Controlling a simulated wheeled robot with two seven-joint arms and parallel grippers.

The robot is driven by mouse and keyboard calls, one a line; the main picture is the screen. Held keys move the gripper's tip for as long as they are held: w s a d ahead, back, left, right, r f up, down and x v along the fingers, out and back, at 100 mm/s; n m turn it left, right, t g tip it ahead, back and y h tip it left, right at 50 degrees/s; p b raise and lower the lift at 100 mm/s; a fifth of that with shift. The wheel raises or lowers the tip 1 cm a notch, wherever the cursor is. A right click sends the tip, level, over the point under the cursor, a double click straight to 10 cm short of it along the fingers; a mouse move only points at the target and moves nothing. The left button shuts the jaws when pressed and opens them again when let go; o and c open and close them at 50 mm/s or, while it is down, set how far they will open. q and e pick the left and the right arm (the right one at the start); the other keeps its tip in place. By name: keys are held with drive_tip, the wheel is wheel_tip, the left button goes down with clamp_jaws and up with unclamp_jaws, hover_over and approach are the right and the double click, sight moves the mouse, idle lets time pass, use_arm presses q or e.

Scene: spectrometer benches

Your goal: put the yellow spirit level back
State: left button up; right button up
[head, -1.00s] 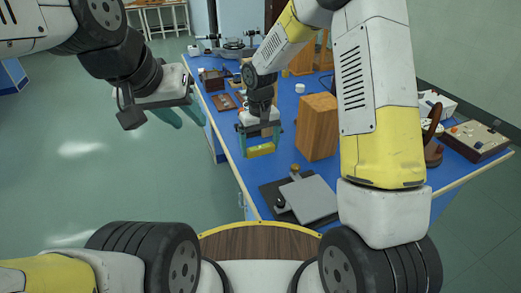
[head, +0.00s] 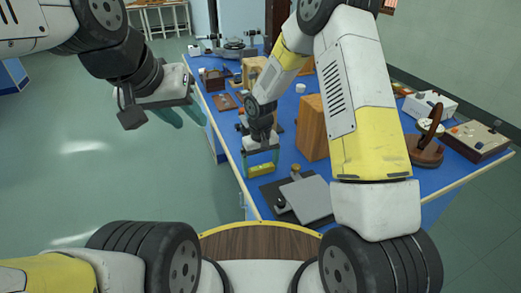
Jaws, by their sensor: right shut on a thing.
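The yellow spirit level (head: 261,170) is a small yellow bar near the left edge of the blue bench. My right gripper (head: 262,163) is shut on it from above, with one teal finger at each side. I cannot tell whether the level touches the bench top or hangs just above it. My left gripper (head: 187,115) is out over the floor, left of the bench, with its teal fingers apart and nothing seen between them.
On the blue bench (head: 228,131), a grey plate on a dark base (head: 306,199) lies just in front of the level. A wooden block (head: 312,127) stands to its right. Instruments crowd the back, and a wooden stand (head: 426,150) and control box (head: 476,140) stand at the right.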

drive_tip(key=o, duration=1.3)
wheel_tip(320, 180, up, 12)
wheel_tip(320, 180, up, 8)
drive_tip(key=t, duration=0.1)
hover_over(260, 167)
drive_tip(key=s+d, duration=0.3)
drive_tip(key=d, duration=0.1)
drive_tip(key=s+d+r+m+t+y, duration=0.1)
drive_tip(key=s+d+r+m+t, duration=0.1)
drive_tip(key=s+d+r, duration=0.3)
drive_tip(key=s+d+r+m+t+y, duration=0.1)
drive_tip(key=s+d+r+t, duration=0.2)
drive_tip(key=s, duration=1.1)
wheel_tip(260, 167, up, 6)
drive_tip(key=shift+s+d+f+m, duration=0.15)
drive_tip(key=shift+d+m, duration=0.25)
drive_tip(key=shift+d, duration=0.8)
